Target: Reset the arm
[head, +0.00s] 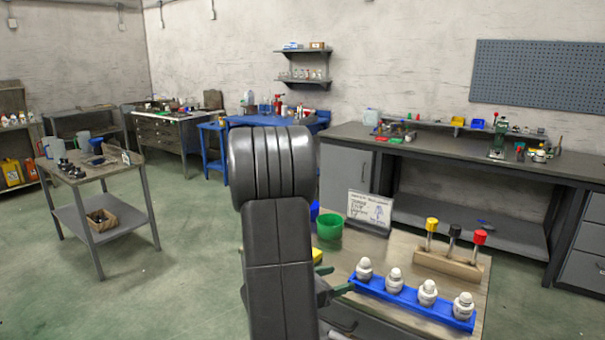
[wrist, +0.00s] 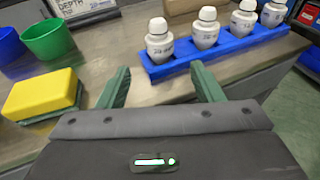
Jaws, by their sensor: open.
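My arm (head: 280,250) stands folded in front of my body in the head view and covers part of the table behind it. My gripper (wrist: 163,85) shows in the wrist view with its two green fingers spread wide and nothing between them. The fingers reach over the front edge of the wooden table (wrist: 165,98). A blue rack (wrist: 222,48) with several white bottles (wrist: 205,30) is just beyond the fingers, to the right. A yellow sponge (wrist: 42,93) with a green underside lies left of the left finger. It looks apart from the finger.
A green cup (head: 329,228) and a blue cup (wrist: 10,45) stand at the table's left. A written card (head: 369,210) and a wooden block (head: 448,264) with yellow, black and red-topped tools stand behind the rack. A grey cart (head: 100,190) is at the left; green floor between is clear.

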